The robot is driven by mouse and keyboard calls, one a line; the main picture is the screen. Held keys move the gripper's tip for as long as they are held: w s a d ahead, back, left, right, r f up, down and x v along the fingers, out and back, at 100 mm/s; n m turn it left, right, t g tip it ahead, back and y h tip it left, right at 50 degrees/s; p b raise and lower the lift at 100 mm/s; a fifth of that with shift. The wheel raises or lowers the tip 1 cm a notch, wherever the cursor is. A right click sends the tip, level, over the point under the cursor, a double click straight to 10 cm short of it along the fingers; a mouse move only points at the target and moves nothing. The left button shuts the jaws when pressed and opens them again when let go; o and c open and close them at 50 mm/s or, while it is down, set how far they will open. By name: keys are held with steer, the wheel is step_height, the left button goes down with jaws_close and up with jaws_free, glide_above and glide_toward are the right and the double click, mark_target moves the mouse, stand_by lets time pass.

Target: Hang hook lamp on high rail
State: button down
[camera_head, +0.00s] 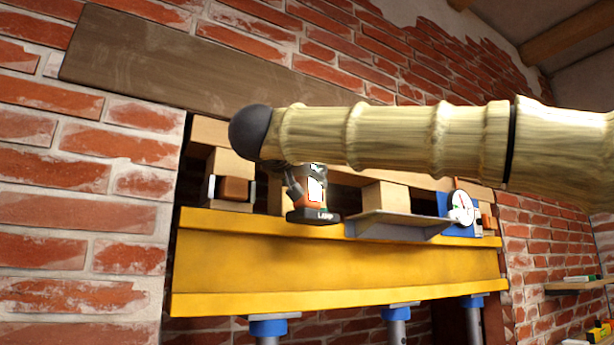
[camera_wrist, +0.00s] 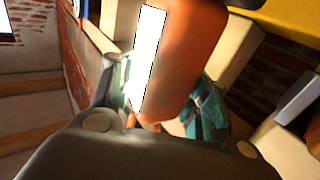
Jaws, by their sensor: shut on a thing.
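The hook lamp (camera_head: 315,190) is orange and black with a bright white panel, and hangs under the end of my arm in front of the yellow beam in the head view. In the wrist view the lamp's orange body and white panel (camera_wrist: 178,60) fill the upper middle. My gripper (camera_wrist: 163,98) is shut on the lamp, with greenish finger parts on either side of it. In the head view my arm covers most of the gripper. The lamp's hook cannot be made out. I cannot tell for sure which part is the high rail.
A yellow beam (camera_head: 330,262) spans the wall opening on blue-topped posts (camera_head: 396,315). Wooden blocks (camera_head: 232,175), a grey shelf bracket (camera_head: 400,222) and a round dial gauge (camera_head: 461,208) sit at or above its top edge. A dark plank (camera_head: 200,70) crosses the brick wall above.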

steer(key=shift+r, duration=0.1)
steer(key=c, duration=0.6)
jaws_free()
steer(key=shift+c, duration=0.2)
steer(key=v, duration=1.2)
steer(key=shift+a, duration=0.1)
